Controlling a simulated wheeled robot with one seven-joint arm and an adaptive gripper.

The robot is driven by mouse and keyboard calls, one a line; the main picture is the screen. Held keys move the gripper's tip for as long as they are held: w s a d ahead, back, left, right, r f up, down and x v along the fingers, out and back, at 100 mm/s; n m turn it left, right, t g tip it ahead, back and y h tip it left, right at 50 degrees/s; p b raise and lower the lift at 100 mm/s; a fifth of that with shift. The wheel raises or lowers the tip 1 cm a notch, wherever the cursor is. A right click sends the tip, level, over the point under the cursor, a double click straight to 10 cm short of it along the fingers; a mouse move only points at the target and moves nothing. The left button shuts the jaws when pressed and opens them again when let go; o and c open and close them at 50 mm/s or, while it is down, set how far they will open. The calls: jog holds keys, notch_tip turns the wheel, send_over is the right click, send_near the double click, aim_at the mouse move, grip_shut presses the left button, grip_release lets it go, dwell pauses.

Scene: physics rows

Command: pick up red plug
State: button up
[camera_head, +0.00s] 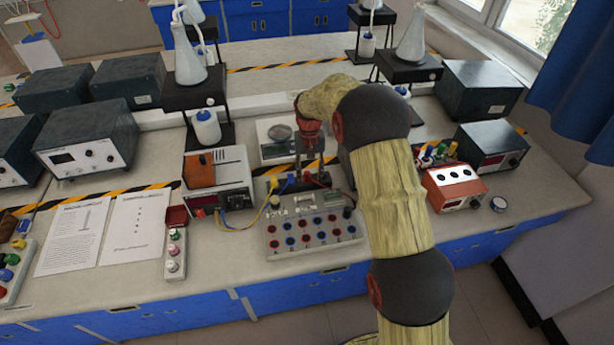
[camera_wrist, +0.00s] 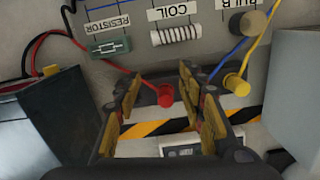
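My gripper (camera_wrist: 160,82) is open, with one finger on each side of the plug. Clear gaps show between the plug and both fingers, and nothing is held. In the head view my gripper (camera_head: 309,168) points down at the back edge of the board (camera_head: 283,248). The plug is hard to make out there beside the fingers.
A yellow plug (camera_wrist: 236,86) and a blue wire (camera_wrist: 228,62) lie just right of the right finger. A dark box (camera_wrist: 55,110) stands to the left.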

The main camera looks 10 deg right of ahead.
aim_at(307, 173)
jog(key=shift+m+t, duration=0.4)
jog(key=w+r, duration=0.1)
jog(key=w, duration=0.1)
jog(key=w+r, duration=0.2)
jog(key=shift+w+r, duration=0.2)
jog(key=shift+w, duration=0.15)
jog(key=shift+s+f, duration=0.15)
jog(key=shift+f, duration=0.15)
notch_tip(307, 173, down, 7)
jog(key=b, duration=0.2)
jog(key=shift+s+f+b, duration=0.1)
jog(key=shift+f+b, duration=0.1)
jog(key=shift+b, duration=0.15)
jog(key=shift+r, duration=0.1)
jog(key=shift+c, duration=1.3)
jog(key=c, duration=0.7)
grip_shut()
